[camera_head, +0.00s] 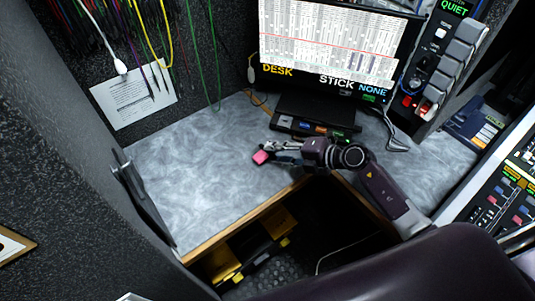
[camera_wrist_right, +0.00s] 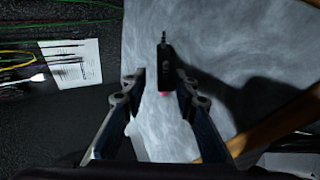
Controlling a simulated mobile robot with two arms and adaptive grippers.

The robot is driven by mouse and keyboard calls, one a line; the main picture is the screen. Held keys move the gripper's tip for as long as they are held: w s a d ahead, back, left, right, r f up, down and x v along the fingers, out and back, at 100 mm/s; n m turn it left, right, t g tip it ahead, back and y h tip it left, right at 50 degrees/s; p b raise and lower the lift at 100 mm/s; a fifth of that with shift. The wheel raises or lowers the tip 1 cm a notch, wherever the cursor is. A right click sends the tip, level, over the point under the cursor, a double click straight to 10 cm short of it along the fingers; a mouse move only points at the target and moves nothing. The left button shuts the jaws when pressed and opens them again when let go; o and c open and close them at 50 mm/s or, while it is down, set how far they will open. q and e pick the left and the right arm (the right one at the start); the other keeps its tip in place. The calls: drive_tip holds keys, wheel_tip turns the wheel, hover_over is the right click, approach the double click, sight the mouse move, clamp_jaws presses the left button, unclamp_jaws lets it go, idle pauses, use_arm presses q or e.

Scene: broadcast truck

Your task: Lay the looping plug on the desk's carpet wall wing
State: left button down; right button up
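The looping plug, a small black jack plug with a pink part, is between and ahead of my right gripper's fingers in the right wrist view (camera_wrist_right: 172,66). In the head view its pink part (camera_head: 261,157) shows over the grey desk (camera_head: 190,175), just left of the fingertips. My right gripper (camera_head: 280,151) reaches in from the right, low over the desk. Its fingers stand apart in the right wrist view (camera_wrist_right: 165,90), with gaps on both sides of the plug. The dark carpet wall (camera_head: 60,130) rises at the left. My left gripper is out of view.
A monitor (camera_head: 335,50) and a black device (camera_head: 310,122) stand at the back. A paper sheet (camera_head: 133,95) and hanging cables are on the back wall. A grey metal piece (camera_head: 145,205) stands by the left wall. The desk's left half is clear.

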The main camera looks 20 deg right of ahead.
drive_tip(key=p+v, duration=0.2)
drive_tip(key=v, duration=0.2)
drive_tip(key=shift+d+r, duration=0.1)
drive_tip(key=shift+r, duration=0.15)
drive_tip(key=shift+s+d+r+p, duration=0.15)
drive_tip(key=shift+s+d+p, duration=0.15)
drive_tip(key=shift+s, duration=0.15)
wheel_tip(320, 180, up, 7)
drive_tip(key=s+d+p, duration=0.2)
drive_tip(key=p, duration=0.6)
drive_tip(key=shift+r, duration=0.25)
drive_tip(key=shift+a, duration=0.1)
